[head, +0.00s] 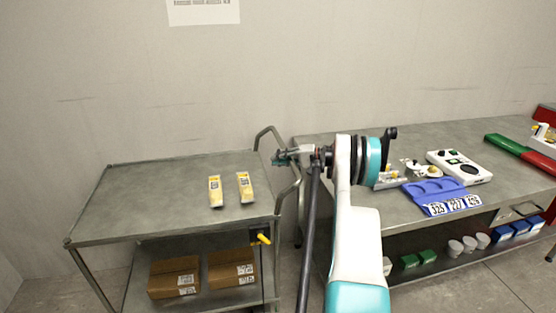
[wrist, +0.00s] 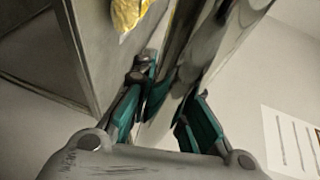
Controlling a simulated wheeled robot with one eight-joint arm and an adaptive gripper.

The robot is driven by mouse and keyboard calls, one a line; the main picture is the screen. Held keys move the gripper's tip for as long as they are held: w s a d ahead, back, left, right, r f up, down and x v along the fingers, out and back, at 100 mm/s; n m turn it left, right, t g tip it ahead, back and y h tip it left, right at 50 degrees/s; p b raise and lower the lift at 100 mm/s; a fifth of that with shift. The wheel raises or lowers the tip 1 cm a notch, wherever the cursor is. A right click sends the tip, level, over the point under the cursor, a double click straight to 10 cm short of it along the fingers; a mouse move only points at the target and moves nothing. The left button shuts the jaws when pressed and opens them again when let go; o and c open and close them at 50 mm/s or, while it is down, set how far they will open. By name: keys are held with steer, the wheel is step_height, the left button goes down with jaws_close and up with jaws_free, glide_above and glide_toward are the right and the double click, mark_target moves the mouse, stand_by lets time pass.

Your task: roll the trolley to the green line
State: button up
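The trolley (head: 150,190) is a grey metal two-shelf cart at the left of the head view. Its bent tube handle (head: 291,192) rises at its right end, beside the workbench. My gripper (head: 283,158) is at the upper part of this handle. In the wrist view, my gripper's teal fingers (wrist: 175,112) stand apart, with the shiny handle tube (wrist: 183,60) running between and beyond them. I see no clear grip on the tube; exact contact is hard to tell. No green line shows in either view.
Two yellow packs (head: 215,191) (head: 245,187) lie on the trolley top; brown cartons (head: 174,277) sit on its lower shelf. A yellow lever (head: 263,239) is at its right side. The workbench (head: 320,175) with a blue tray (head: 428,190) stands close on the right. A wall is behind.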

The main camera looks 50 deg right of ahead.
steer(key=o, duration=0.3)
steer(key=v, duration=1.2)
steer(key=shift+w+r, duration=0.15)
